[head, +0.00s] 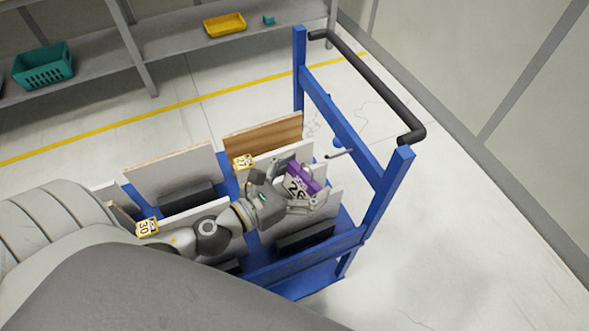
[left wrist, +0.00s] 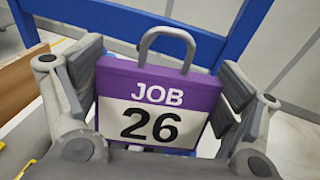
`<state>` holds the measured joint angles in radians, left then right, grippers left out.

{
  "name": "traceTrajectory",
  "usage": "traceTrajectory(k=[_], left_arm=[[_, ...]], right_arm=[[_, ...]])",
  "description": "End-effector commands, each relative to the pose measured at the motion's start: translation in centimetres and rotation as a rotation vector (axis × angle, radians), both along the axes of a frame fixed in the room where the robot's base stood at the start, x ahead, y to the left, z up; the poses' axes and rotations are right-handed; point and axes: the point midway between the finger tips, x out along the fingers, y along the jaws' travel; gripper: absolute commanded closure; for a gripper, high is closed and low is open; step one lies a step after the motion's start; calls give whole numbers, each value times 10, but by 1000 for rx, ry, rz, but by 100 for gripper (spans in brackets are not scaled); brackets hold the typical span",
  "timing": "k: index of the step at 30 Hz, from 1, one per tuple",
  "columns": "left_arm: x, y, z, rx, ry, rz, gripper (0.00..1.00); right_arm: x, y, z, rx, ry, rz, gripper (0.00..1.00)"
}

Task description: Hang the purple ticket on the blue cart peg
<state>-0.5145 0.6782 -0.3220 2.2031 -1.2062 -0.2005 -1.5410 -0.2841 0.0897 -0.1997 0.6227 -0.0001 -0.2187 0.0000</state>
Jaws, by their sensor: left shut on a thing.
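The purple ticket (head: 305,176) has a white panel. In the left wrist view the ticket (left wrist: 152,95) reads "JOB 26" and has a grey hanging loop (left wrist: 167,42) at its top. My left gripper (head: 303,190) is shut on the ticket, with a finger at each side edge. The blue cart (head: 375,205) stands under and right of my left arm. A thin grey peg (head: 341,153) sticks out from the cart's blue end frame, just right of and above the ticket in the head view. The ticket and peg are apart. My right gripper is not in view.
Upright boards (head: 172,170) stand in the cart around my left arm. Yellow tags numbered 27 (head: 243,162) and 30 (head: 147,227) sit on boards. A black handle (head: 375,80) tops the end frame. Shelves with a teal basket (head: 43,66) and yellow tray (head: 224,25) are behind.

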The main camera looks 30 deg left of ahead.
Motion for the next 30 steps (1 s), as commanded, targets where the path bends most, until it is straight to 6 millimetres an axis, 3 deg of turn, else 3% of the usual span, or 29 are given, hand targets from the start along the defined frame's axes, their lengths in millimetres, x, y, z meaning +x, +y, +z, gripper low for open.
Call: traceTrajectory(k=[3,8,17,21,30], left_arm=[[9,7,-16,14,24,-79,24],[17,19,-30,26,51,-157,24],[28,38,-42,46,83,-251,24],[31,37,-42,46,84,-255,24],[44,26,-43,47,83,-254,24]], right_arm=[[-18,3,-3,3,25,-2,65],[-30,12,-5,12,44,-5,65],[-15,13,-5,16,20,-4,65],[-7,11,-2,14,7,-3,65],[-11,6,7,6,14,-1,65]])
